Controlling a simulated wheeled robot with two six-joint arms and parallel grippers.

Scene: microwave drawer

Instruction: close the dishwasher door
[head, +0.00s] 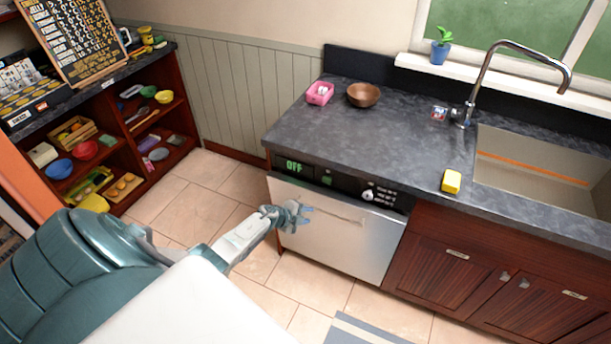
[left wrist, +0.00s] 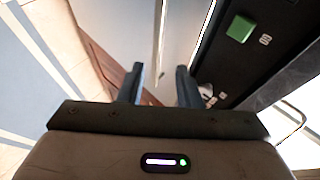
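The dishwasher has a silver door (head: 345,245) under a black control panel (head: 340,185) marked OFF. The door stands upright and looks flush or nearly flush with the cabinets; I cannot tell whether a small gap is left. A long bar handle (head: 345,217) runs across its upper part. My left gripper (head: 306,209) is in front of the door's upper left part, near the handle's left end. Contact cannot be told. My right gripper is not in view.
A dark counter (head: 400,140) lies above the dishwasher, with a pink box (head: 320,93), brown bowl (head: 363,95), yellow sponge (head: 452,181) and sink (head: 540,165). Wooden cabinets (head: 455,265) stand to the right. Tiled floor (head: 200,190) is free to the left.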

